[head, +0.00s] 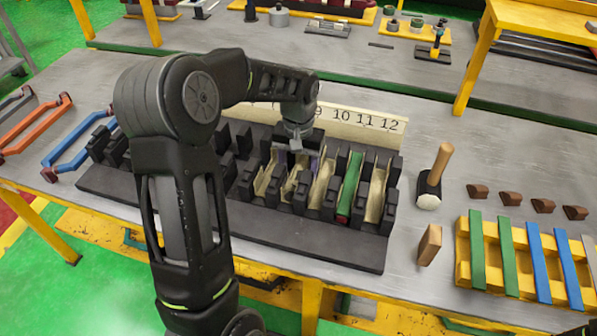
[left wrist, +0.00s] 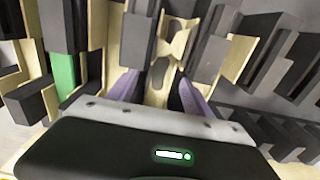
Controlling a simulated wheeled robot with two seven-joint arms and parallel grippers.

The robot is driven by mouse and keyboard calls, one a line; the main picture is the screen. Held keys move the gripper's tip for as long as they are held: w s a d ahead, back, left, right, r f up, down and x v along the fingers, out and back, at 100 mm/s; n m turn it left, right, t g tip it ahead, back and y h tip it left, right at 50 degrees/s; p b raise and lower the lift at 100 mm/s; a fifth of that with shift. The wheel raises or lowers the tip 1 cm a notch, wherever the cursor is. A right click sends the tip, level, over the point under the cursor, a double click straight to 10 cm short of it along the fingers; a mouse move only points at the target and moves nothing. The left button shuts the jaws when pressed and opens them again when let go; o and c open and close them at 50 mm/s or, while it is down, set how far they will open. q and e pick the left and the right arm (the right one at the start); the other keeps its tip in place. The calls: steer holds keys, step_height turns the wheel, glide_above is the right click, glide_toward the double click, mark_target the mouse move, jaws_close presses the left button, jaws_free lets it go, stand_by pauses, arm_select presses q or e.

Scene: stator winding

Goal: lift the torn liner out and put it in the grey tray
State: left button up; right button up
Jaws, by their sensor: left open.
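The torn liner (left wrist: 178,42) is a cream strip with a ragged, notched edge, in a slot between black blocks in the left wrist view. In the head view it appears to be the broken cream piece (head: 290,187) in the black slotted stator block (head: 330,244). My left gripper (head: 297,160) is over that slot, pointing down, with its arm across the view. In the left wrist view its purple fingers (left wrist: 158,82) are apart, on either side of the liner's slot, with nothing visibly clamped. I cannot see a grey tray. My right gripper is out of view.
Other cream liners (head: 376,190) and a green strip (head: 350,184) sit in nearby slots. A numbered board (head: 362,133) stands behind. A hammer (head: 434,178), a wooden block (head: 429,245) and a yellow rack of strips (head: 463,250) are at the right. Blue and orange handles lie left.

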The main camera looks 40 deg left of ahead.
mark_target(299, 176)
arm_select(q)
steer(key=shift+c, duration=0.5)
steer(key=c, duration=1)
steer(key=shift+o, duration=0.2)
steer(key=shift+r, duration=0.15)
step_height(299, 176, up, 10)
steer(key=b, duration=0.1)
